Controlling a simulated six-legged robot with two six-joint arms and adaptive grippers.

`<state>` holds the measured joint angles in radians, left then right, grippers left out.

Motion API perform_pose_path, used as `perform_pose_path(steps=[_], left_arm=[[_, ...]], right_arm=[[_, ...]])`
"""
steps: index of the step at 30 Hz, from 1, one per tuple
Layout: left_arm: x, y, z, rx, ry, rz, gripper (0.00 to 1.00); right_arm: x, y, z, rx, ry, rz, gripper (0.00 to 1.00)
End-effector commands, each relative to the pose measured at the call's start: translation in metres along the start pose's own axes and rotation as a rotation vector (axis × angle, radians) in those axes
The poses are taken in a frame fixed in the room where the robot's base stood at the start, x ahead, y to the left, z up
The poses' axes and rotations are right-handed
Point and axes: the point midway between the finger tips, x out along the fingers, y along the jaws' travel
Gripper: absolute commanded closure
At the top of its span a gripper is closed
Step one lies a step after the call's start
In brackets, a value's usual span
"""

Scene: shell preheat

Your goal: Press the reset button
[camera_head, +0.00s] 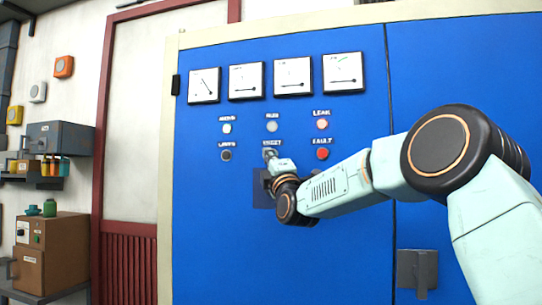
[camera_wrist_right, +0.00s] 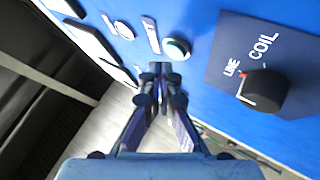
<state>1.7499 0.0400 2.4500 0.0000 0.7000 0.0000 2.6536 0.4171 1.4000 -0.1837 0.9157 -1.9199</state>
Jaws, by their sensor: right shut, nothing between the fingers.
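The reset button is under the RESET label (camera_head: 271,142) on the blue cabinet. In the head view my right gripper (camera_head: 270,154) covers most or all of it. My left gripper is not in view.
The blue cabinet (camera_head: 300,255) carries several gauges, a red FAULT lamp (camera_head: 322,154) and a dark LAMPS button (camera_head: 226,155). A black knob (camera_wrist_right: 265,92) on a dark LINE COIL plate stands out near the gripper. A brown box (camera_head: 45,255) is at the left.

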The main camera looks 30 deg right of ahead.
Motion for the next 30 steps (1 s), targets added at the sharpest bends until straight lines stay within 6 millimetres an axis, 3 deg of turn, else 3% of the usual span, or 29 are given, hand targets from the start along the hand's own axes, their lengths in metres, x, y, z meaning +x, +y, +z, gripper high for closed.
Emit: perform_pose_path(steps=[30], left_arm=[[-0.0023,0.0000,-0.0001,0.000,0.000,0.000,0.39]], right_arm=[[0.0066,-0.0055,0.0041,0.000,0.000,-0.001,1.00]])
